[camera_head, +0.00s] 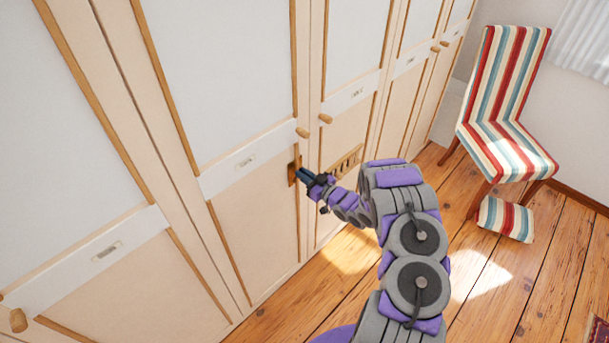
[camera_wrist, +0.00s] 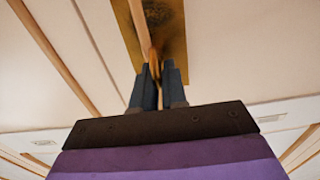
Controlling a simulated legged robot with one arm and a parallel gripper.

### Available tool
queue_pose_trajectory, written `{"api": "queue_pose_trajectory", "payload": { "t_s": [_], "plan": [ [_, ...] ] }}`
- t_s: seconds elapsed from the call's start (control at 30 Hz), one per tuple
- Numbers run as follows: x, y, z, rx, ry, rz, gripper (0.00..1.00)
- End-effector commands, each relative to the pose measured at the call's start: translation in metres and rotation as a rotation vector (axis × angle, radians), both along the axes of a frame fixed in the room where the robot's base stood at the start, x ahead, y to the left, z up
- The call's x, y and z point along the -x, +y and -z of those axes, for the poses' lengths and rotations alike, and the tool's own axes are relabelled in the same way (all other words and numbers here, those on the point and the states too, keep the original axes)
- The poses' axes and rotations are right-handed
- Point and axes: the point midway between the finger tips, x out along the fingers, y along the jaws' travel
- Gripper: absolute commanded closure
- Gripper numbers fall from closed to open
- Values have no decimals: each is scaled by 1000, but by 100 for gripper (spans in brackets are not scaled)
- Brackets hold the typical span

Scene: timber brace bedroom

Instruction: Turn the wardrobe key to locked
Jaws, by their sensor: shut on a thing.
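The wardrobe (camera_head: 250,205) has pale panelled doors with wooden trim. A brass lock plate (camera_head: 292,174) sits on a door edge below a round wooden knob. My gripper (camera_head: 301,172) is at this plate. In the wrist view the plate (camera_wrist: 172,38) fills the top middle, with a dark patch on it. There the dark fingers of my gripper (camera_wrist: 154,72) are shut on the key (camera_wrist: 154,60), a thin brass-coloured piece between their tips. The fingers hide most of the key, so I cannot tell its angle or whether it is locked.
Wooden knobs (camera_head: 303,132) stick out above the lock. A slotted wooden piece (camera_head: 347,160) is on the door just right of my gripper. A striped chair (camera_head: 505,120) stands at the right, with a striped cushion (camera_head: 505,219) on the floor. The plank floor (camera_head: 480,285) around is mostly clear.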

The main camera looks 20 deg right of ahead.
Motion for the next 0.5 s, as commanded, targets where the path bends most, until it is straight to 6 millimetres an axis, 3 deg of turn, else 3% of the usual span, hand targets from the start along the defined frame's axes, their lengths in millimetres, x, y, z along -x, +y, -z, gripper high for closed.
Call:
{"api": "queue_pose_trajectory", "payload": {
  "t_s": [0.27, 0.5],
  "plan": [
    [0, -2, 0, -62, 25, 5, 100],
    [-1, -6, 0, -222, 84, 6, 100]
  ]
}}
